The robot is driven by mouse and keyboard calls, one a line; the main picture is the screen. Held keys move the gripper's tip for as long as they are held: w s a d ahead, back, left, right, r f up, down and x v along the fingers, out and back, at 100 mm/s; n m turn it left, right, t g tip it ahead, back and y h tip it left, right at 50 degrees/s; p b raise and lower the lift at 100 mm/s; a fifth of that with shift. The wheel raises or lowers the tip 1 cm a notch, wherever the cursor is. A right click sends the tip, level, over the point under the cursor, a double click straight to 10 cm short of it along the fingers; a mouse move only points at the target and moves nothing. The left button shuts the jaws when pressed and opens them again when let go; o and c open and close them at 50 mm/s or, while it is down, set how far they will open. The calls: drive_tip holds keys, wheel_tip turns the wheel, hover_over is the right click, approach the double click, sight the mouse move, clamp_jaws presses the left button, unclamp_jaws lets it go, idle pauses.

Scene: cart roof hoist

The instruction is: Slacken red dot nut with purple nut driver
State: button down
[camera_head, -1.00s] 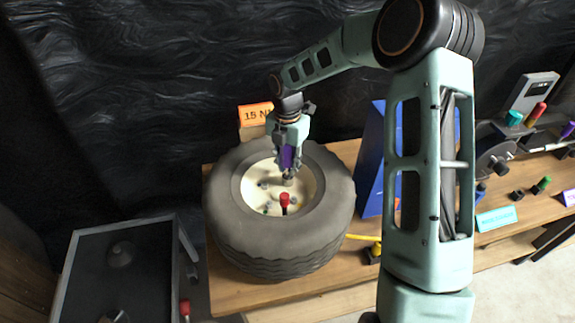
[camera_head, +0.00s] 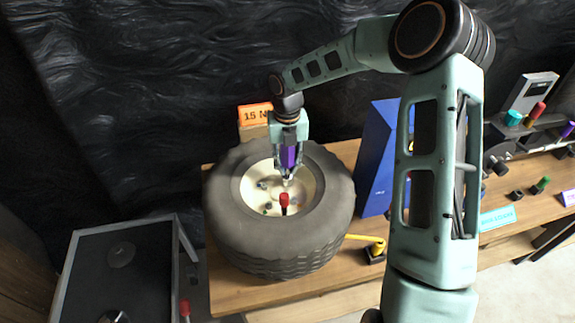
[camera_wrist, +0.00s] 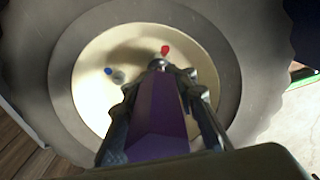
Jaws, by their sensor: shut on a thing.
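My gripper (camera_head: 288,160) is shut on the purple nut driver (camera_head: 290,156), which points down over the cream wheel hub (camera_head: 262,172). The purple handle (camera_wrist: 158,118) fills the middle of the wrist view, with a finger on each side. The driver's lower tip is near the hub's centre; I cannot tell whether it touches anything. A red thing (camera_head: 284,198) stands on the near part of the hub, and a red spot (camera_wrist: 165,49) shows just beyond the driver in the wrist view. A blue-marked nut (camera_wrist: 108,71) is left of it. Other small nuts are partly hidden.
The tyre (camera_head: 230,225) lies flat on the wooden bench (camera_head: 330,285). An orange "15 N" sign (camera_head: 255,114) stands behind it. A blue panel (camera_head: 376,165) and a yellow-handled tool (camera_head: 365,240) are at right. A dark cart (camera_head: 100,270) stands at left.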

sight(288, 149)
drive_tip(key=shift+r+p, duration=1.85)
drive_tip(key=shift+r, duration=0.35)
drive_tip(key=shift+r+p, duration=0.35)
drive_tip(key=shift+r, duration=0.75)
